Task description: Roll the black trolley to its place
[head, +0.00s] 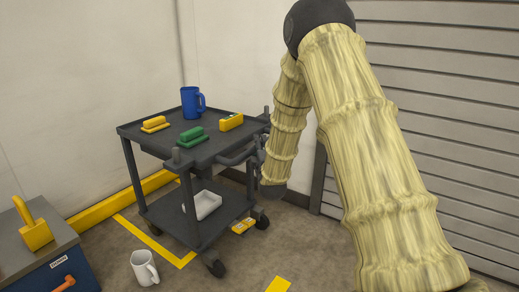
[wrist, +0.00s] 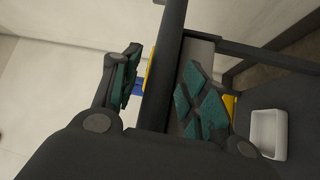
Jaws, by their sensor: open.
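The black trolley (head: 205,155) stands upright against the wall in the head view, with two shelves and casters. Its push handle (head: 238,156) is on the right side. My gripper (head: 260,152) is at that handle, partly hidden by my arm. In the wrist view my gripper (wrist: 163,62) is open, with one teal-padded finger on each side of a dark bar of the trolley (wrist: 165,75). I cannot tell whether either pad touches it. Yellow floor tape (head: 150,240) runs along the trolley's near left side.
The top shelf carries a blue jug (head: 193,103), yellow blocks (head: 155,124) and a green block (head: 191,138). A white tray (head: 203,205) is on the lower shelf. A white mug (head: 144,268) stands on the floor near the front caster. A blue cabinet (head: 60,275) is at left.

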